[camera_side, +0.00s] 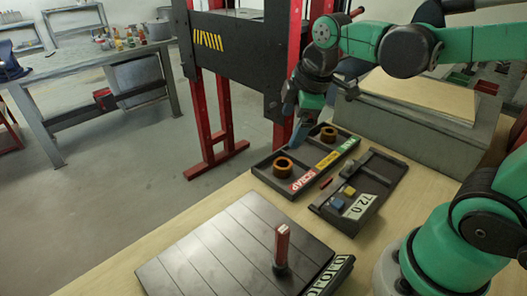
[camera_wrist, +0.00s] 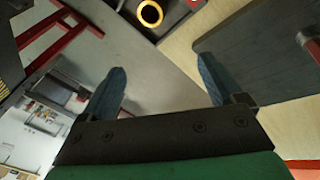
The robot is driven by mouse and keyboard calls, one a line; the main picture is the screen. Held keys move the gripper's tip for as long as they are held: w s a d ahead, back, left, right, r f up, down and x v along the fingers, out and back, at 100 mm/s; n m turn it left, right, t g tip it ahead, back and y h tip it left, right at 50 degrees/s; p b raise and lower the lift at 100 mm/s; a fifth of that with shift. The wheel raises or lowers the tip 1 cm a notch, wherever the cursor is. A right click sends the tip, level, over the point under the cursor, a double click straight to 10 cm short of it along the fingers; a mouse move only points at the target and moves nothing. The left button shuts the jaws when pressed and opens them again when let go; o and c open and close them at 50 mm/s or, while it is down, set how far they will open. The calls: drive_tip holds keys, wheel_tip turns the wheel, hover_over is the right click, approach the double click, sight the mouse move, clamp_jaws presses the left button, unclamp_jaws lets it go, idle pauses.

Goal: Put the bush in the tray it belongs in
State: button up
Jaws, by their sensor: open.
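Two orange-brown rings, which look like bushes, sit in the long dark tray (camera_side: 307,164). One ring (camera_side: 283,166) is at the red-label end and the other ring (camera_side: 328,134) is nearer the green-label end. I cannot tell which one the task means. The tray has red, yellow and green labels along its front edge; the red one reads SCRAP. My gripper (camera_side: 293,125) is above and behind the tray, open and empty. In the wrist view, my gripper (camera_wrist: 162,68) has its fingers wide apart, with one ring (camera_wrist: 150,13) beyond them at the top.
A dark holder (camera_side: 348,215) labelled 72.0, with blue and yellow blocks, lies right of the tray. A slotted dark plate (camera_side: 215,250) bears an upright red-topped post (camera_side: 282,245). A black-and-red press frame (camera_side: 235,55) stands behind. Some bare wooden table shows between them.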

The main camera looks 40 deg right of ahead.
drive_tip(key=s+m+t, duration=0.1)
drive_tip(key=m, duration=0.2)
drive_tip(key=s+a+m+t, duration=0.1)
drive_tip(key=m, duration=0.3)
drive_tip(key=s+a+f+m+t, duration=0.1)
drive_tip(key=m, duration=0.2)
drive_tip(key=shift+s+m, duration=0.2)
drive_tip(key=shift+m, duration=0.1)
idle(0.4)
